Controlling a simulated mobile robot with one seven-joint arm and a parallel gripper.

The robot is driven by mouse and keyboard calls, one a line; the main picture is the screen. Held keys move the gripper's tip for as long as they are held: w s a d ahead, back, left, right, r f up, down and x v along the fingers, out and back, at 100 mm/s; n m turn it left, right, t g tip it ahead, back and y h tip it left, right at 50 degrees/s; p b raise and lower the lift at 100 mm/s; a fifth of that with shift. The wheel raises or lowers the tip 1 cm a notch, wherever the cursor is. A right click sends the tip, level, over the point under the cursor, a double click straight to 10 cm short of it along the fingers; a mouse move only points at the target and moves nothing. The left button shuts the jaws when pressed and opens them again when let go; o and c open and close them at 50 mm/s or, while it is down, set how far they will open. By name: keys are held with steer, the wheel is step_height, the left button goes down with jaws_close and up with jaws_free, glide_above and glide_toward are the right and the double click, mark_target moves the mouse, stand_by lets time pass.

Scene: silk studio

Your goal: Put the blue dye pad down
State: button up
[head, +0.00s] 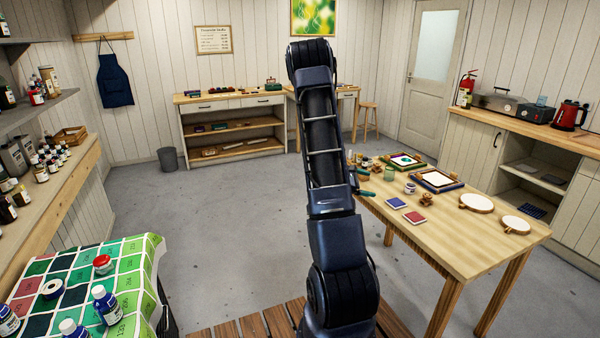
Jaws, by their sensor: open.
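The blue dye pad (396,203) lies flat on the wooden table (465,245) on the right, near its left front edge. A red pad (415,217) lies close beside it, to the right and nearer. My gripper (365,182) is mostly hidden behind my own arm. Its two teal fingertips show just right of the arm, at the table's left edge, up and left of the blue pad. The fingers are apart with nothing seen between them. The gripper looks clear of the blue pad.
The table also holds two framed screens (437,180), a small jar (410,188), a wooden stamp (426,199) and two round white-topped hoops (477,203). Bare table lies in front of the pads. A cloth-covered table (85,285) with bottles stands at left. Open floor lies between.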

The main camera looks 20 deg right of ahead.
steer(key=s+a+r+m+t+y, duration=0.2)
steer(key=s+a+r, duration=0.6)
steer(key=a, duration=0.5)
steer(key=s+a+r+m+t+y, duration=0.3)
steer(key=s+a+r+m+y, duration=0.2)
steer(key=a, duration=0.9)
steer(key=s+a+r+m+t+y, duration=0.2)
steer(key=s+a+r+y, duration=0.4)
steer(key=s+a+r, duration=0.4)
steer(key=a+r+m, duration=0.1)
steer(key=a, duration=0.2)
steer(key=shift+s+a+r+m+t+y, duration=0.25)
steer(key=shift+s+r+m+t+y, duration=0.05)
steer(key=shift+s+r+m+y, duration=0.1)
steer(key=shift+o, duration=0.5)
steer(key=shift+s+a, duration=0.2)
steer(key=shift+a, duration=0.1)
steer(key=shift+d, duration=0.1)
